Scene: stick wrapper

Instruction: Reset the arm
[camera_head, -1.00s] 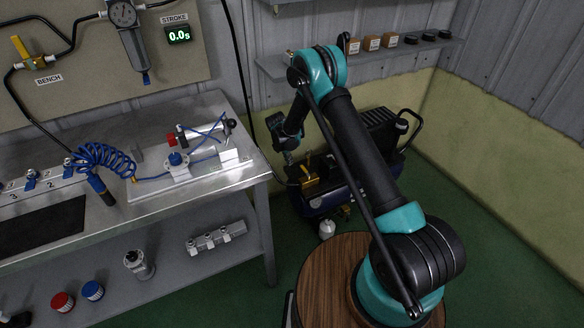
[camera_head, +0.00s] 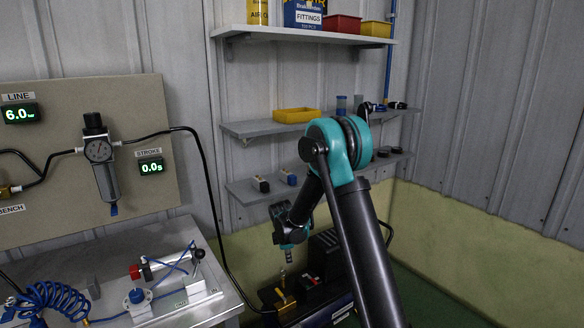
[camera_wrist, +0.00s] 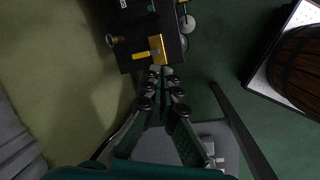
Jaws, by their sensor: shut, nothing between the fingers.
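My arm (camera_head: 362,250) rises from the bottom of the head view to its teal elbow (camera_head: 345,142). From there the forearm hangs down and left to my gripper (camera_head: 288,258), which is in front of the wall and above the dark compressor (camera_head: 330,312). In the wrist view my gripper (camera_wrist: 161,74) has its fingertips together, with nothing between them. The fingertips point toward the yellow lever (camera_wrist: 146,55) on the compressor, and I cannot tell the gap between them.
The steel bench (camera_head: 215,312) with a cylinder fixture stands to the left. Wall shelves (camera_head: 262,127) hold a yellow bin (camera_head: 297,115) and small parts behind the arm. Green floor lies around the compressor.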

